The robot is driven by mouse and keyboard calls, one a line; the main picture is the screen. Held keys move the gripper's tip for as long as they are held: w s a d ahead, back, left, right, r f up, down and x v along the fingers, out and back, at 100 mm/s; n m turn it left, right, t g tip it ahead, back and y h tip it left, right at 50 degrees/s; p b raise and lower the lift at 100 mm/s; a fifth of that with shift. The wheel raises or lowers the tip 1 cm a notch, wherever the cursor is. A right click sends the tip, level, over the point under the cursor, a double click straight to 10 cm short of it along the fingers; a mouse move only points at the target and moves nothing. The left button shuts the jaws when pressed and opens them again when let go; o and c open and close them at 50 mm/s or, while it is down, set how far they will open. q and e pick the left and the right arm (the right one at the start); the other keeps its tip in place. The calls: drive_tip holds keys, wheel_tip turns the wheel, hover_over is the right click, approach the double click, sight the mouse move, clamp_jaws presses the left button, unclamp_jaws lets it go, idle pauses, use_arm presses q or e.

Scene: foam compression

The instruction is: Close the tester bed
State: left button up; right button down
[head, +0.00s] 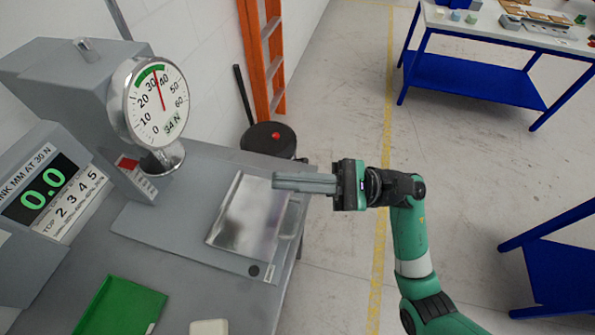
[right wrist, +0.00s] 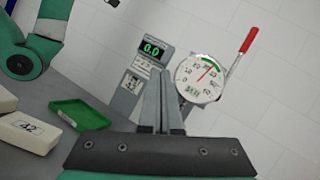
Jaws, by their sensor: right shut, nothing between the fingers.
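The tester stands at the left in the head view, with a round dial gauge (head: 157,103) whose needle points between 30 and 40. Its bed, a shiny metal plate (head: 243,215) with a handle (head: 291,218) at its right end, lies on a grey base. My right gripper (head: 276,181) is shut and empty, its fingers over the upper right part of the bed near the handle; I cannot tell whether they touch. In the right wrist view the shut fingers (right wrist: 162,80) point toward the tester's gauge (right wrist: 203,77). My left gripper is not in view.
A display (head: 46,187) reads 0.0. A green tray (head: 121,306) and a pale block (head: 208,327) lie at the front. The right wrist view shows a block marked 42 (right wrist: 30,132) and a red-handled lever (right wrist: 248,40).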

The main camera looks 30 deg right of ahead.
drive_tip(key=d+f+m+h, duration=0.3)
drive_tip(key=d+f+h, duration=0.1)
drive_tip(key=f, duration=0.9)
drive_tip(key=m+t+h+b, duration=0.1)
drive_tip(key=m+t+h, duration=0.4)
drive_tip(key=m, duration=0.2)
approach(286, 216)
drive_tip(key=x, duration=0.6)
drive_tip(key=shift+w+a+r+b, duration=0.2)
drive_tip(key=shift+w+a+b, duration=0.05)
drive_tip(key=shift+a+b, duration=0.15)
